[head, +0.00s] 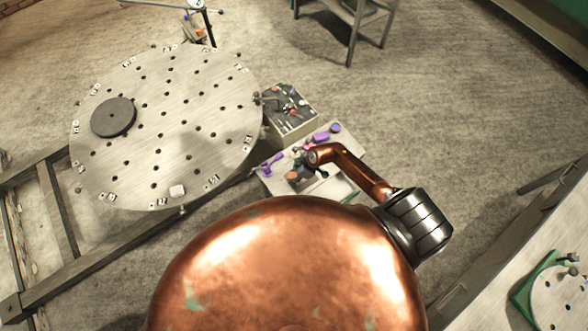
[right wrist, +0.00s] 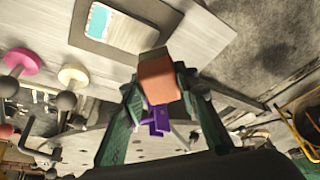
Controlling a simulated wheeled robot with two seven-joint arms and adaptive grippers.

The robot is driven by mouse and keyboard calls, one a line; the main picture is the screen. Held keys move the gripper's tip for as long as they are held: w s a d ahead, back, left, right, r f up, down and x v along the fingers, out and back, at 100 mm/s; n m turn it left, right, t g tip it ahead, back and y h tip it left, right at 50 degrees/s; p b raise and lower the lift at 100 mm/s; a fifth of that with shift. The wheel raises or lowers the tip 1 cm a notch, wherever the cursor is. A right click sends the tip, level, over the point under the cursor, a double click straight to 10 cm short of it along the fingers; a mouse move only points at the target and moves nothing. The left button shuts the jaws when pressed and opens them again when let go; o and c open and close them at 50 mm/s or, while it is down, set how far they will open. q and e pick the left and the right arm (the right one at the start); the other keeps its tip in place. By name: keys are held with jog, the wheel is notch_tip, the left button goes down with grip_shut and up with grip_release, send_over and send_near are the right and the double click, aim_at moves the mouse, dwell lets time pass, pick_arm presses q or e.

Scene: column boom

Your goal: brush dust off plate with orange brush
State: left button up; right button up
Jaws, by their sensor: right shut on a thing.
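The orange brush (right wrist: 160,82) shows in the right wrist view as an orange block with a darker end, between the green fingers of my right gripper (right wrist: 160,92). The gripper is shut on it. In the head view my right gripper (head: 303,172) is over a small work table, and the orange end of the brush (head: 293,175) shows beside it. A large round metal plate (head: 190,110) with many holes lies to the left, apart from the gripper. I cannot make out dust on it. My left gripper is not in view.
A dark disc (head: 113,117) lies on the plate. A box of small tools (head: 290,108) stands between plate and table. The table carries purple items (head: 321,137). A smaller round plate (head: 560,298) on a green base is at lower right. Open floor lies at upper right.

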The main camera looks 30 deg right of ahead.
aim_at(291, 175)
jog(key=shift+r+p, duration=1.3)
jog(key=shift+r, duration=0.3)
jog(key=shift+r+p, duration=0.3)
jog(key=shift+r, duration=0.55)
